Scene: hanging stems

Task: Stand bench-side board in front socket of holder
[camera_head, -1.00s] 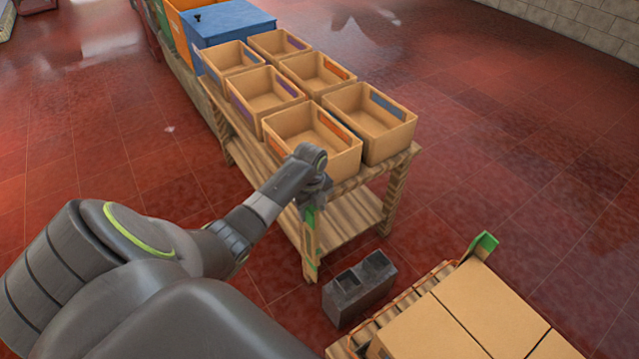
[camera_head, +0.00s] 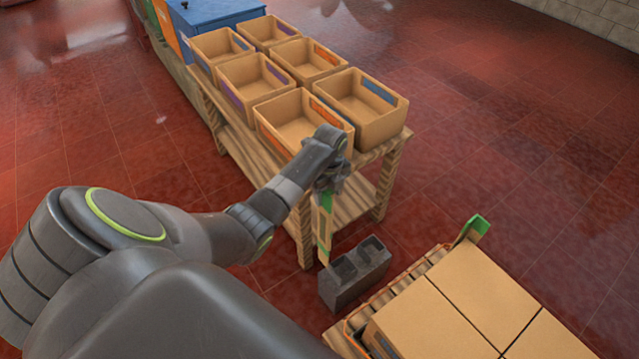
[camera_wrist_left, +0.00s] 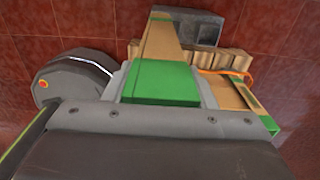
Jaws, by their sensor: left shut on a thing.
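My left gripper (camera_head: 327,184) is shut on a wooden board with a green upper end (camera_head: 325,222). The board hangs about upright beside the bench, and its green end fills the middle of the left wrist view (camera_wrist_left: 160,82). The holder (camera_head: 350,289) is a dark grey block with two square sockets on the floor, and part of it also shows in the left wrist view (camera_wrist_left: 203,25). The board's lower end is near the holder's left edge in the head view; it does not appear to be in a socket. My right gripper is not in view.
A wooden bench (camera_head: 385,178) carries several open bins (camera_head: 360,108). A pallet (camera_head: 352,337) stacked with cartons (camera_head: 425,317) stands close right of the holder. Another green-ended board (camera_head: 473,230) sticks up at the pallet's far side. Red floor is clear at the right.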

